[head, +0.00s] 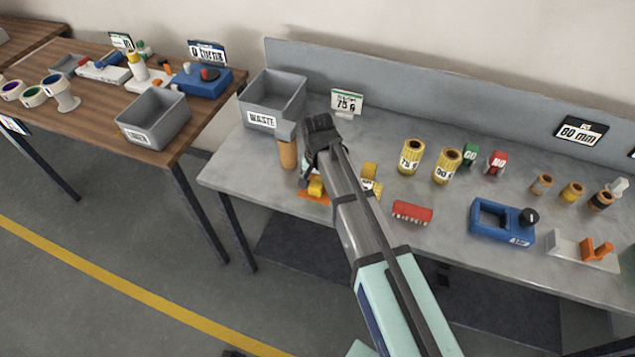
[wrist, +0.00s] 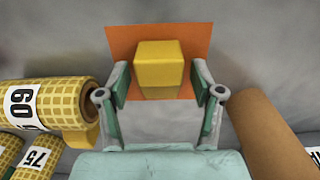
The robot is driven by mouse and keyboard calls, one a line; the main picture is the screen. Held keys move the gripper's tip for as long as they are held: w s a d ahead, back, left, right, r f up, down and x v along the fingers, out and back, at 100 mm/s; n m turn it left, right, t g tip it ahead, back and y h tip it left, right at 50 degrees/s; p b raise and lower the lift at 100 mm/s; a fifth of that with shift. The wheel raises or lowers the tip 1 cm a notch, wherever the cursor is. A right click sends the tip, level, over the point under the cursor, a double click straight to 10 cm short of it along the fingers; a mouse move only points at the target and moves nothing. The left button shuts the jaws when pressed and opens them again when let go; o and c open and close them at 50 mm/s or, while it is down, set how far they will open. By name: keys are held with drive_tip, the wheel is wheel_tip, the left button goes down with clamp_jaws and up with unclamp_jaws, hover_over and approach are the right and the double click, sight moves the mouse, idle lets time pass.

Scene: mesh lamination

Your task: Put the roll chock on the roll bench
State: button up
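A yellow block, which looks like the roll chock (wrist: 159,68), sits on an orange square (wrist: 118,40) in the wrist view. In the head view, the block (head: 316,187) and the orange square (head: 312,197) are near the front left of the grey bench (head: 240,170), apparently the roll bench. My gripper (head: 309,176) is low over the block and partly hides it. In the wrist view, its fingers (wrist: 160,82) are open, one on each side of the block, with a gap showing on both sides.
A grey waste bin (head: 262,119) is behind. A red piece (head: 412,212) and a blue fixture (head: 502,222) are farther right.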

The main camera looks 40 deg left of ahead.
sight(317, 182)
wheel_tip(317, 182, up, 12)
drive_tip(key=b, duration=0.3)
drive_tip(key=shift+r, duration=0.15)
idle(0.4)
